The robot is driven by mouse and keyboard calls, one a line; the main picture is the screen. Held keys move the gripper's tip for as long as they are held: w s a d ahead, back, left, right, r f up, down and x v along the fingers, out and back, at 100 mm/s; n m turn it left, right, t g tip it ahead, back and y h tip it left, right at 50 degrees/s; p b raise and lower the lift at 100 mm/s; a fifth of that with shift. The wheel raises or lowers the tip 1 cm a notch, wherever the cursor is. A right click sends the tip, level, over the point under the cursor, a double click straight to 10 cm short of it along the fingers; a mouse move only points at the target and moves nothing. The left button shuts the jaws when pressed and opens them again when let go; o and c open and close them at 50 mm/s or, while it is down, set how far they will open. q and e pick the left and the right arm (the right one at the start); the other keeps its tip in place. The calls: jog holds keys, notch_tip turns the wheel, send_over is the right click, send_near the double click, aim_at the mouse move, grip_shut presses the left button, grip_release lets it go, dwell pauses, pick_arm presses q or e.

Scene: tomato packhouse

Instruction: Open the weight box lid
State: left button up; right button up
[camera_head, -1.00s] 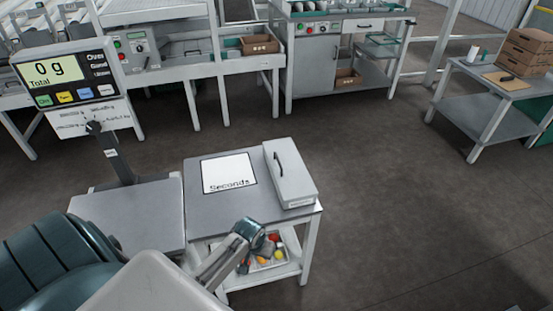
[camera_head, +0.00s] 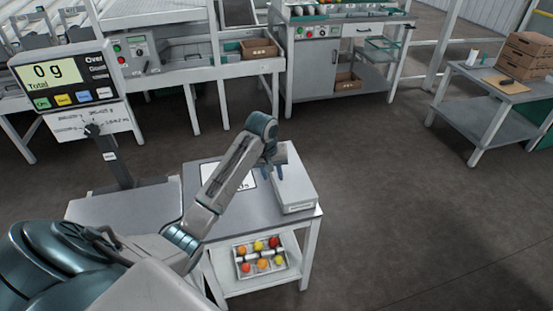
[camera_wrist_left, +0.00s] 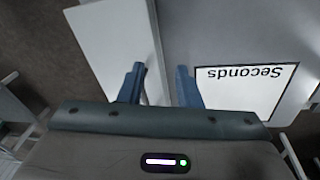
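The weight box (camera_head: 299,190) is a long pale grey box on the right side of a small table. Its lid looks shut. Its handle is hidden behind my left arm in the head view and does not show in the left wrist view. My left gripper (camera_head: 272,173) points down at the box's left side. In the left wrist view, the two blue fingers (camera_wrist_left: 159,88) stand apart with nothing between them. The left finger lies over the box's pale top (camera_wrist_left: 112,45), the right one over the table. I cannot tell the exact height. My right gripper is not in view.
A white "Seconds" sheet (camera_wrist_left: 245,88) lies left of the box. The table (camera_head: 255,219) has a lower shelf with a tray of several coloured fruits (camera_head: 241,266). A scale display (camera_head: 65,78) reading 0 g stands left. Floor to the right is clear.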

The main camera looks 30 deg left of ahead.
pick_arm(q)
jog(key=w+a+r+n+h, duration=0.1)
jog(key=w+a+r+n, duration=0.2)
jog(key=w+a+r, duration=0.4)
jog(key=d+f, duration=0.1)
jog(key=f, duration=0.2)
jog(key=d+f, duration=0.1)
jog(key=f, duration=0.2)
jog(key=w+d+f+p, duration=0.1)
jog(key=f, duration=0.2)
jog(key=shift+d, duration=0.2)
grip_shut()
